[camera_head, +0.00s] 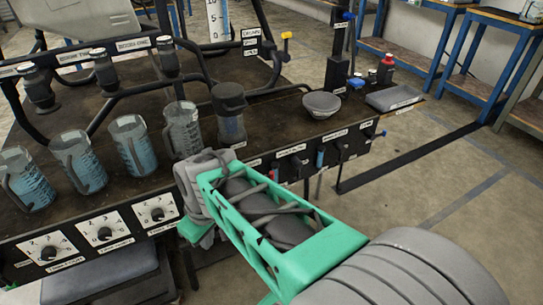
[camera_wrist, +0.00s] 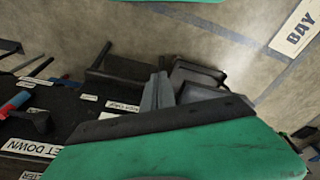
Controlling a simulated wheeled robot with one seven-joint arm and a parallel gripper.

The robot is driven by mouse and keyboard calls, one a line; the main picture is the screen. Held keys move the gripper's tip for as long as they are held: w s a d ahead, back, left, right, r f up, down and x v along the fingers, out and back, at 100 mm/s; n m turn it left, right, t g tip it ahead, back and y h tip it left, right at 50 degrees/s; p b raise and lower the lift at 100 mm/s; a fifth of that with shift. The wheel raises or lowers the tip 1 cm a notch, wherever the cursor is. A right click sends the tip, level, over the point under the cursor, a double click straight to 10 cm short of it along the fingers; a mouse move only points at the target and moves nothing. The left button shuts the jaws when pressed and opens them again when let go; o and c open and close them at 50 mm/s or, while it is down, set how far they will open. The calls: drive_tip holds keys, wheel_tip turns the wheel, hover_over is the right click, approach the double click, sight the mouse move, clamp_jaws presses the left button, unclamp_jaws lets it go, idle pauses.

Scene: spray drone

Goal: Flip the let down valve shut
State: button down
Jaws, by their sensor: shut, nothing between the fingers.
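The "LET DOWN" label (camera_wrist: 30,148) shows at the lower left of the wrist view, on a black panel. A black lever-like part sits just above it, with a red and blue piece (camera_wrist: 14,103) at the left edge. I cannot tell which of these belongs to the let down valve. My gripper (camera_wrist: 158,92) is shut and empty, to the right of the label and apart from it. In the head view my gripper (camera_head: 203,180) is at the bench's front edge, and my green arm hides part of the front panel.
Several jugs of blue liquid (camera_head: 84,165) and a dark cylinder (camera_head: 229,115) stand on the bench. A bowl (camera_head: 322,104) and a grey pad (camera_head: 393,98) lie to the right. Dials (camera_head: 105,232) line the front left. Open floor (camera_head: 440,160) lies right of the bench.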

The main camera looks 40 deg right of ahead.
drive_tip(key=w+d+r+n+p, duration=0.3)
drive_tip(key=d+r+n+p, duration=0.2)
drive_tip(key=d+r+p, duration=0.5)
drive_tip(key=s+d+r+n+y+p, duration=0.1)
drive_tip(key=d+r+n+p, duration=0.2)
drive_tip(key=d, duration=0.5)
drive_tip(key=s+d+r+n+t+y+p, duration=0.1)
drive_tip(key=d+r+n+p, duration=0.3)
drive_tip(key=d+n+p, duration=0.2)
drive_tip(key=shift+s+d+r+t+p, duration=0.3)
drive_tip(key=shift+s+d+p, duration=0.1)
drive_tip(key=shift+d, duration=0.55)
drive_tip(key=shift+w+f, duration=0.1)
hover_over(265, 177)
drive_tip(key=s+d, duration=0.1)
drive_tip(key=s, duration=0.1)
wheel_tip(265, 177, down, 12)
drive_tip(key=shift+w+d+r+b, duration=0.1)
drive_tip(key=shift+w+b, duration=0.05)
drive_tip(key=shift+b, duration=0.3)
drive_tip(key=shift+w+d+f, duration=0.1)
drive_tip(key=shift+d+f, duration=0.15)
drive_tip(key=shift+f, duration=0.1)
